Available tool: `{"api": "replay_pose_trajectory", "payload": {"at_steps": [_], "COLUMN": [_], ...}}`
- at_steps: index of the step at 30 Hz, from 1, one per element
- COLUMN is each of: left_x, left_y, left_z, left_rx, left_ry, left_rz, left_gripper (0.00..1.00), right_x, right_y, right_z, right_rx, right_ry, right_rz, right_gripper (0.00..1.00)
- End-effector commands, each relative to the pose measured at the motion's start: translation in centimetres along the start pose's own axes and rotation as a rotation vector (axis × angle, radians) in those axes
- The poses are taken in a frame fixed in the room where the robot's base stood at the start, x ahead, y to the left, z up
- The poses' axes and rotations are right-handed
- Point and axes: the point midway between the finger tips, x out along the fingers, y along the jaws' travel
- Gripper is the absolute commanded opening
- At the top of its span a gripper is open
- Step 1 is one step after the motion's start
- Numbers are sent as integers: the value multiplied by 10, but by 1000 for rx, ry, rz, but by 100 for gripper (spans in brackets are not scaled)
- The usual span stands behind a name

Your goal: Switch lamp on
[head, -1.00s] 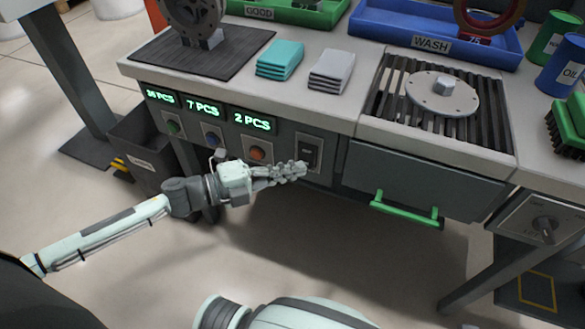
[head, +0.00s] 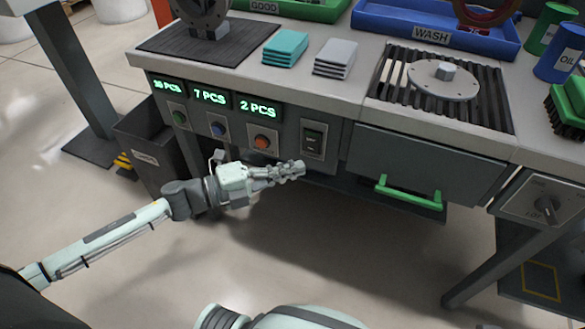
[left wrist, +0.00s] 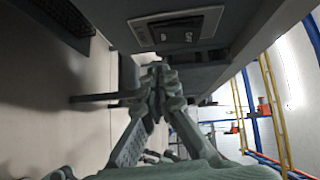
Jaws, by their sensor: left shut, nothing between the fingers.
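A dark rocker switch (head: 312,139) sits in a light plate on the front panel under the counter, right of the orange button. The shut fingers (left wrist: 160,72) also show below the switch in the left wrist view. No lamp is clearly visible. My right gripper is out of view.
Green, blue and orange buttons (head: 262,141) sit left of the switch under lit piece counters (head: 258,108). A drawer with a green handle (head: 408,192) is to the right. A dark bin (head: 150,155) stands at left. The floor in front is clear.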

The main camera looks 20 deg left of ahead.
Motion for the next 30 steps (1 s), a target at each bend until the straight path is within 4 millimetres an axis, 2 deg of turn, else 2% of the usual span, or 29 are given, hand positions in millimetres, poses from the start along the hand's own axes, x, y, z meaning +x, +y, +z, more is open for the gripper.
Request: {"api": "replay_pose_trajectory", "payload": {"at_steps": [2,6,13,18,30], "left_x": [-19,-52,-88,-98,-99], "left_y": [7,12,17,17,17], "left_z": [0,0,1,2,2], "left_rx": [-4,-5,-2,-2,-1], "left_ry": [-1,-1,-1,-1,0], "left_rz": [5,5,2,1,0], "left_gripper": [0,0,0,0,0], "right_x": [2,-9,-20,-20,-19], "right_y": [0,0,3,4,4], "right_z": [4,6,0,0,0], "right_rx": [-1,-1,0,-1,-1], "right_ry": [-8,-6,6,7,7], "right_rz": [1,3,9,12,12], "right_gripper": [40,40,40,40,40]}}
